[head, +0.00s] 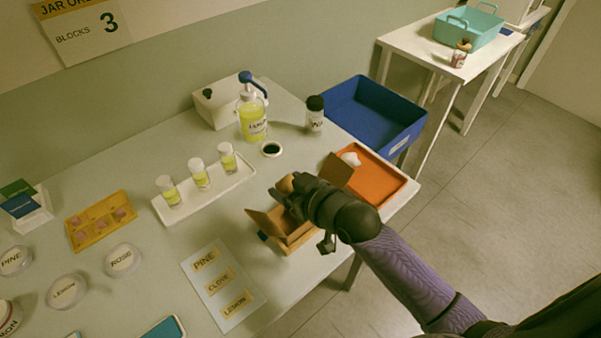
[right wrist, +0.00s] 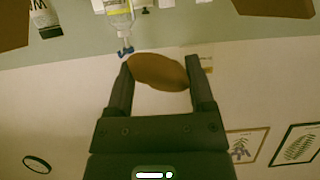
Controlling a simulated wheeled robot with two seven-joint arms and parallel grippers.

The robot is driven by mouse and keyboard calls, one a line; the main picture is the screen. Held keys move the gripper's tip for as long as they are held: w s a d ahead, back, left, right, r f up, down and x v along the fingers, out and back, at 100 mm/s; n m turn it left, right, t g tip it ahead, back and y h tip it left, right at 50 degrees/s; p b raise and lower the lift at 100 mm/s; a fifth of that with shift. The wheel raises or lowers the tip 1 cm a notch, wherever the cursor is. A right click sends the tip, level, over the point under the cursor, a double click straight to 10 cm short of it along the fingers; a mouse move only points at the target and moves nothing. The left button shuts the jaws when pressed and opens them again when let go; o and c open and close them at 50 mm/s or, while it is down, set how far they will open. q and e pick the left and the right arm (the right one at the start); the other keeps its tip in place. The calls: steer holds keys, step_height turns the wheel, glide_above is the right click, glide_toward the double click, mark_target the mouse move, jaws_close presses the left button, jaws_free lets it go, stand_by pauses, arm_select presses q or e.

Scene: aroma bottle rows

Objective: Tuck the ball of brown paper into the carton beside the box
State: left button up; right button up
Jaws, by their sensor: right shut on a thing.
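The ball of brown paper (right wrist: 158,72) is between the two fingers of my right gripper (right wrist: 161,78) in the right wrist view. In the head view, a bit of the ball (head: 286,184) shows at the fingertips of my right gripper (head: 283,192), which is shut on it. The open brown carton (head: 300,236) stands at the table's right front edge, below the gripper, with flaps spread. The gripper and wrist hide part of the carton and its inside. My left gripper is not in view.
An orange tray (head: 396,187) with a white lump lies right of the carton. A white tray (head: 240,176) holds several yellow jars. A pump bottle (head: 252,122), a dark-capped bottle (head: 315,118) and a white box (head: 216,108) stand behind. A blue bin (head: 372,116) is beyond the table.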

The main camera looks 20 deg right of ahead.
steer(key=shift+a+r, duration=0.15)
steer(key=shift+a, duration=0.2)
steer(key=shift+a+f, duration=0.1)
steer(key=shift+f, duration=0.1)
steer(key=shift+r+p, duration=0.15)
steer(key=shift+p, duration=0.4)
step_height(320, 180, down, 6)
steer(key=b, duration=0.4)
steer(key=shift+f+b, duration=0.35)
steer(key=shift+f, duration=0.35)
